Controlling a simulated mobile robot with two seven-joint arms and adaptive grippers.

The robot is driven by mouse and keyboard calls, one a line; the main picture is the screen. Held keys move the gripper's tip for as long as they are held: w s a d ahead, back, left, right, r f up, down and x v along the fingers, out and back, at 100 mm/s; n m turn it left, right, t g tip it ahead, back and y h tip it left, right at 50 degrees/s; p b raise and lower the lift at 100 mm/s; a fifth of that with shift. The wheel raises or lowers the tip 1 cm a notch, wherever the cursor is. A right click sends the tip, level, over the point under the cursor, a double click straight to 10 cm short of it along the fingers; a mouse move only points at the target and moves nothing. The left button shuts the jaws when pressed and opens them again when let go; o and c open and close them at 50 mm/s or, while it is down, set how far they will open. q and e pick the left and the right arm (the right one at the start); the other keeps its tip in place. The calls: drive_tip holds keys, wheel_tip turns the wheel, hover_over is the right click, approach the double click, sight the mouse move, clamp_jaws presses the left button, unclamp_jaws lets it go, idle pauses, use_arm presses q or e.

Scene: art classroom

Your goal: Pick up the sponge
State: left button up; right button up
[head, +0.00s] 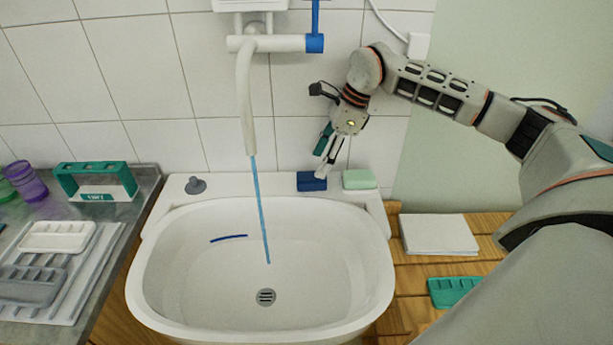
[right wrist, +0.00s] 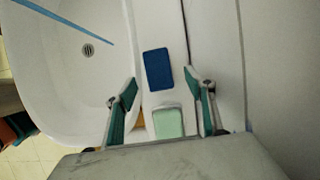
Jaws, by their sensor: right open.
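A dark blue block that looks like the sponge (head: 311,181) lies on the white back ledge of the sink, left of a pale green block (head: 359,179). My right gripper (head: 320,164) is open and empty, pointing down just above the ledge by the blue block. In the right wrist view the sponge (right wrist: 158,69) shows ahead, between the lines of the open fingertips (right wrist: 161,80). The pale green block (right wrist: 168,123) shows nearer, between the fingers. I cannot tell whether a finger touches either block. My left gripper is not in view.
The sink (head: 190,235) stands in front of the ledge, with a blue water stream (head: 260,205) falling from the faucet (head: 245,95). A grey stopper (head: 196,185) sits on the ledge's left. White paper (head: 438,233) lies right of the sink. The tiled wall is close behind.

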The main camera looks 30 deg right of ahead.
sight(312, 176)
drive_tip(key=shift+a+f, duration=0.3)
drive_tip(key=shift+f, duration=0.4)
drive_tip(key=x, duration=0.5)
drive_tip(key=shift+a, duration=0.1)
drive_tip(key=shift+r, duration=0.1)
drive_tip(key=c, duration=0.9)
